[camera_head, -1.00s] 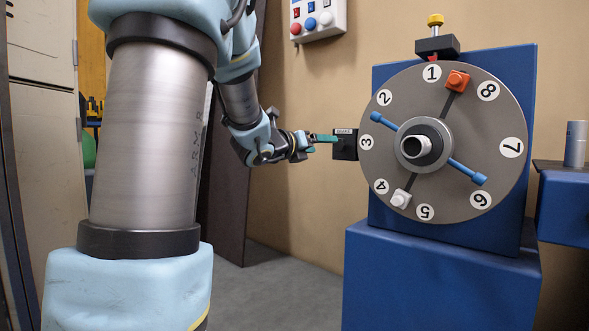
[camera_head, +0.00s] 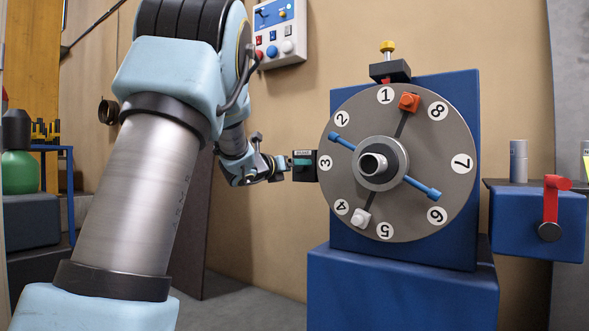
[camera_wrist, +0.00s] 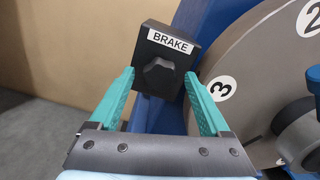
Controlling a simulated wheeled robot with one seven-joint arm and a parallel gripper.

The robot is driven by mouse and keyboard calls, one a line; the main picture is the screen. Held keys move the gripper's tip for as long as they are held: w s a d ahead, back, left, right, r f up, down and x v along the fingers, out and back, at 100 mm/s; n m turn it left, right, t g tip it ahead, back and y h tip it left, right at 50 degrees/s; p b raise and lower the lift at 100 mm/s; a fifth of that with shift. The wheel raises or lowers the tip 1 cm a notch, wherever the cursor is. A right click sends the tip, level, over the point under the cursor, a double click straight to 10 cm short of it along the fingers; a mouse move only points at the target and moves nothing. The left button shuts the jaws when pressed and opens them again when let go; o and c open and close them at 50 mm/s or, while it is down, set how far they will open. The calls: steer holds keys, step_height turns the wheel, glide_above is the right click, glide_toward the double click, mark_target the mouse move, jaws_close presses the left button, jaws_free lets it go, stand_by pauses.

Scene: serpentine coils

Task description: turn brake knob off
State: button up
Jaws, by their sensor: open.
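The brake box (camera_wrist: 150,91) is a dark box with a white BRAKE label (camera_wrist: 170,43) and a black knob (camera_wrist: 159,76) on its front face. The knob stands between my open fingertips in the wrist view, a little beyond them; I cannot tell whether they touch it. My gripper (camera_wrist: 160,82) has two teal fingers, spread apart and empty. In the head view my gripper (camera_head: 290,168) points right at the brake box (camera_head: 303,166), by the disc's left edge, and the knob is hidden there.
A grey numbered disc (camera_head: 452,190) with coloured handles stands on a blue stand (camera_head: 400,293), just right of the brake box. A control panel (camera_head: 279,30) hangs on the wall. A blue box with a red lever (camera_head: 551,200) is at right.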

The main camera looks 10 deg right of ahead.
steer(key=shift+d, duration=0.1)
jaws_close()
stand_by(0.7)
